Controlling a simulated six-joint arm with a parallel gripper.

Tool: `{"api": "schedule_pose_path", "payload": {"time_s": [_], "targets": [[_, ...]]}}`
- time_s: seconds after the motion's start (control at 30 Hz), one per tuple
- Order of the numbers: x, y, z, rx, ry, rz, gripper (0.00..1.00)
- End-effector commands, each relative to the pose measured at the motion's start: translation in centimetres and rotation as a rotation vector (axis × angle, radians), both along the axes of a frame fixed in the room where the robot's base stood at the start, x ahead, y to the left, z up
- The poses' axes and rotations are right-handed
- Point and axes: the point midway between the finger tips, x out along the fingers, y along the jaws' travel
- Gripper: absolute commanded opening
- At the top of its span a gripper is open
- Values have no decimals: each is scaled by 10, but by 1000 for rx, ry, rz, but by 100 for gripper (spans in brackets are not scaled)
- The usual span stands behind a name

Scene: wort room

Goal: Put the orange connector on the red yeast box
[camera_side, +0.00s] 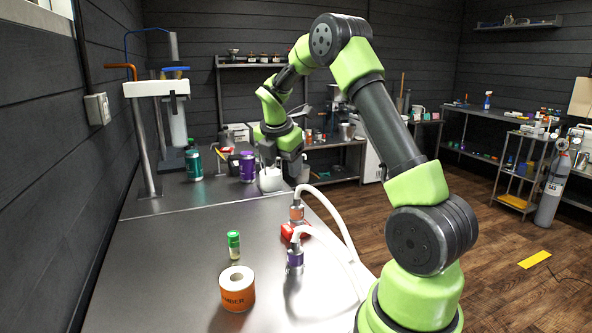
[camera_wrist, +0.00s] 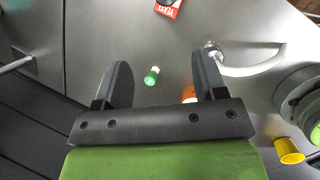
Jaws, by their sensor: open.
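The orange connector (camera_side: 297,212), with a metallic body and a pale hose on top, stands upright at the red yeast box (camera_side: 291,231) in the side view. I cannot tell whether it rests on the box or just behind it. The box also shows at the top edge of the wrist view (camera_wrist: 173,9), partly cut off, with a dark round shape on it. My gripper (camera_side: 280,167) is open, raised over the far part of the table, apart from the connector and box. Its spread fingers (camera_wrist: 163,65) hold nothing.
A green-capped vial (camera_side: 234,245) and an orange tape roll (camera_side: 238,290) stand to the left.

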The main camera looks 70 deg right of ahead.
Motion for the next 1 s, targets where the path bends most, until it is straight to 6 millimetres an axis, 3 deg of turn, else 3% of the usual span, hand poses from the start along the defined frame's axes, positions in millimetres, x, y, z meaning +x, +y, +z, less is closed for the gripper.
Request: {"api": "schedule_pose_path", "payload": {"time_s": [0.03, 0.2, 0.33, 0.5, 0.7, 1.0], "targets": [[1, 23, 20, 19, -82, -77, 65], [-17, 109, 75, 190, -372, -456, 65], [-49, 171, 100, 388, -540, -759, 65], [-102, 234, 111, 686, -637, -1150, 65], [-147, 270, 105, 931, -604, -1479, 65], [-160, 279, 100, 1000, -570, -1594, 65]]}}
